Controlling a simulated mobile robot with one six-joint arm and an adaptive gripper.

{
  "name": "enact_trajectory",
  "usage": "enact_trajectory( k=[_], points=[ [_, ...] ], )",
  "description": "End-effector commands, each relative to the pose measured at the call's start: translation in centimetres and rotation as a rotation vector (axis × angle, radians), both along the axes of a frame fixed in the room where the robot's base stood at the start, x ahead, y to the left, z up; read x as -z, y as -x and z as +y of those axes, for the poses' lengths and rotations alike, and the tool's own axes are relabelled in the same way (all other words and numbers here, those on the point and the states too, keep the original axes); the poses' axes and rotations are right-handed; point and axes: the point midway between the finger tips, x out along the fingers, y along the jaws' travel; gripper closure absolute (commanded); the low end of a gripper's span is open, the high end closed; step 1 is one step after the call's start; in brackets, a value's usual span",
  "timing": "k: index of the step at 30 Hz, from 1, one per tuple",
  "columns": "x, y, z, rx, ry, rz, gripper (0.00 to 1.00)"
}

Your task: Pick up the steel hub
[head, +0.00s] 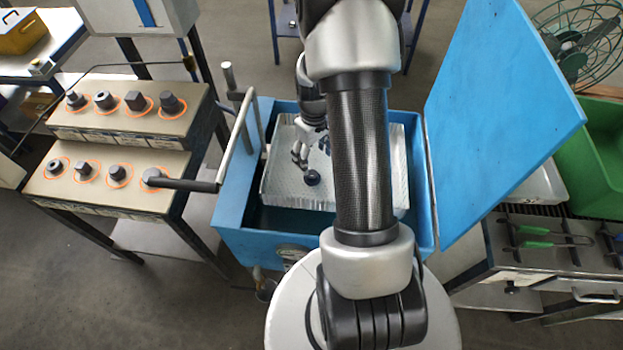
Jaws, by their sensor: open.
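A small dark round part (312,178), which looks like the steel hub, lies on the pale mesh basket (280,190) inside the blue tank. My gripper (310,158) is open, with its fingers just above and behind the dark part in this view. I cannot tell whether a finger touches it. My arm hides the right middle of the basket.
The blue tank (230,215) has its lid (500,120) raised on the right. A two-step rack (110,200) with several dark parts stands left; a green bin (590,160) stands right.

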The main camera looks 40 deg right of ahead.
Motion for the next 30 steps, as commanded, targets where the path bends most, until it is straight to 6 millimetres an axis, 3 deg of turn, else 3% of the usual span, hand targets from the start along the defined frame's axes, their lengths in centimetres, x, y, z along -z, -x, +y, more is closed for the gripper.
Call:
enact_trajectory(
  k=[1,4,14,22,30],
  points=[
    [1.5,0.1,0.1,0.0,-0.002,0.003,0.34],
    [3.1,0.0,0.1,0.0,-0.001,0.002,0.34],
    [5.1,-0.1,0.1,0.0,0.0,0.0,0.34],
    [9.1,-0.1,0.4,0.0,0.0,0.001,0.34],
    [9.5,-0.2,0.4,0.0,0.001,-0.001,0.34]
  ],
)
